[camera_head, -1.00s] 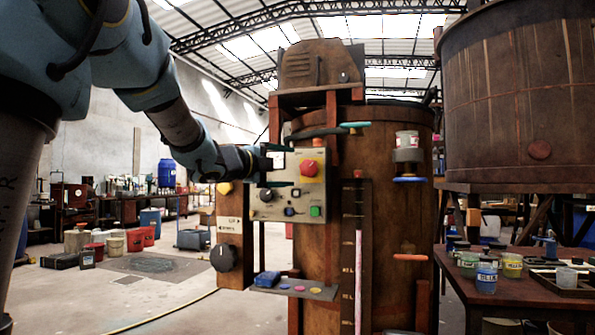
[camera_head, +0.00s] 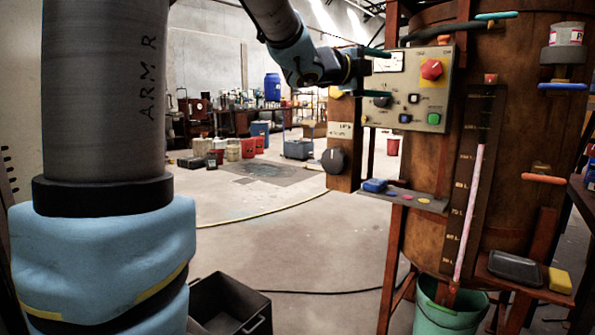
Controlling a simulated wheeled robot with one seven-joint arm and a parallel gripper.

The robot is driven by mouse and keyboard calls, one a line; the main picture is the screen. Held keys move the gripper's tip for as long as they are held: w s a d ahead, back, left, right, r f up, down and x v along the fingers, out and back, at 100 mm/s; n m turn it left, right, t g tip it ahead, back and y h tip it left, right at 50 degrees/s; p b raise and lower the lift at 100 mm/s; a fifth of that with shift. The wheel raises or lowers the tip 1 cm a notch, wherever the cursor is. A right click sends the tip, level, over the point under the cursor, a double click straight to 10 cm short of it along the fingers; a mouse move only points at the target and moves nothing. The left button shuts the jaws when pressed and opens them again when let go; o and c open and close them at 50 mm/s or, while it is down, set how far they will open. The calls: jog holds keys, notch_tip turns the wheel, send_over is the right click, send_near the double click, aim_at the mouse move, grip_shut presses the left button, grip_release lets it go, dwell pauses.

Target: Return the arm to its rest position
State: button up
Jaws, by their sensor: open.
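My arm reaches from the top of the picture toward the wooden vat (camera_head: 440,195). My gripper (camera_head: 388,73) is open and empty, its two dark green fingers spread one above the other. The fingers overlap the left part of the beige control panel (camera_head: 432,82), around its white gauge (camera_head: 389,62). I cannot tell whether they touch it. The panel has a red knob (camera_head: 431,69) and a green button (camera_head: 434,118).
A green bucket (camera_head: 448,312) sits at the vat's foot. A black bin (camera_head: 230,305) is low in front. Floor between is mostly clear.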

jog(key=w+a+f+n+t+y, duration=0.2)
jog(key=w+a+f+n+y, duration=0.15)
jog(key=a+f+n, duration=0.2)
jog(key=w+a+f+n+t+y, duration=0.1)
jog(key=w+a+f+n+y, duration=0.1)
jog(key=a+f+n+y, duration=0.4)
jog(key=s+a+f+n+g+y, duration=0.4)
jog(key=a+f+n, duration=0.4)
jog(key=a+f, duration=0.5)
jog(key=s+a+f+n+g+y, duration=0.1)
jog(key=s+a+f+n+g, duration=0.25)
jog(key=s+f, duration=0.5)
jog(key=s+a+f+n+g+y, duration=0.1)
jog(key=s+a+f+n+g, duration=0.3)
jog(key=s, duration=0.7)
notch_tip(320, 180, up, 17)
jog(key=w+t+p, duration=0.1)
jog(key=p, duration=1.6)
jog(key=shift+d+f+n+p, duration=0.15)
jog(key=shift+d+n+p, duration=0.15)
jog(key=shift+n+p, duration=0.1)
jog(key=shift+h, duration=0.25)
